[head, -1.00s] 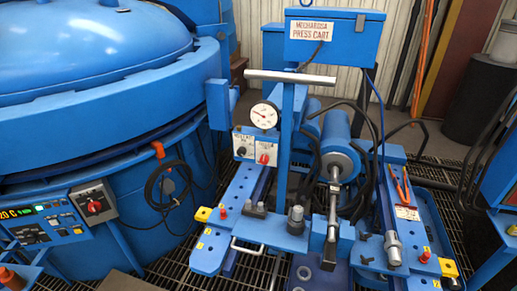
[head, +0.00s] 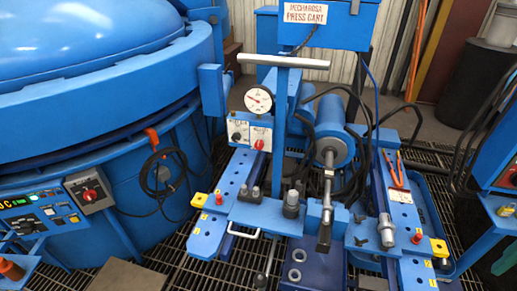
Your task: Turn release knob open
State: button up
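The blue press cart (head: 262,209) stands in the middle of the head view. On its left side a small panel carries a black knob (head: 238,136) and a red knob (head: 259,144) on light plates. The lettering above them is too small to read, so I cannot tell which is the release knob or how far either is turned. A round white pressure gauge (head: 259,100) sits just above the panel. My gripper is not in view, and nothing touches the knobs.
The large blue pit furnace (head: 90,110) fills the left, with a control box and red switch (head: 90,195) on its side. A T-shaped bar (head: 283,61) rises beside the gauge. Black hoses and a cylinder (head: 332,145) lie to the right. Dark grating (head: 180,262) covers the floor.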

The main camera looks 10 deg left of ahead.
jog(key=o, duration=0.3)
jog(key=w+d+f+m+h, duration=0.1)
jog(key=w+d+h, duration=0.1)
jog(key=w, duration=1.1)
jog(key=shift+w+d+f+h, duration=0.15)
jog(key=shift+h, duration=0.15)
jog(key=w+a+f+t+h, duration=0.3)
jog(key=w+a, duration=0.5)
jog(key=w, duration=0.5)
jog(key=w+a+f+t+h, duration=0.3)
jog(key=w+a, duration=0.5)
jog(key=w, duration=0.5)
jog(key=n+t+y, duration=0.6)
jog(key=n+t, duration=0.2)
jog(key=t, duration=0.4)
send_near(258, 146)
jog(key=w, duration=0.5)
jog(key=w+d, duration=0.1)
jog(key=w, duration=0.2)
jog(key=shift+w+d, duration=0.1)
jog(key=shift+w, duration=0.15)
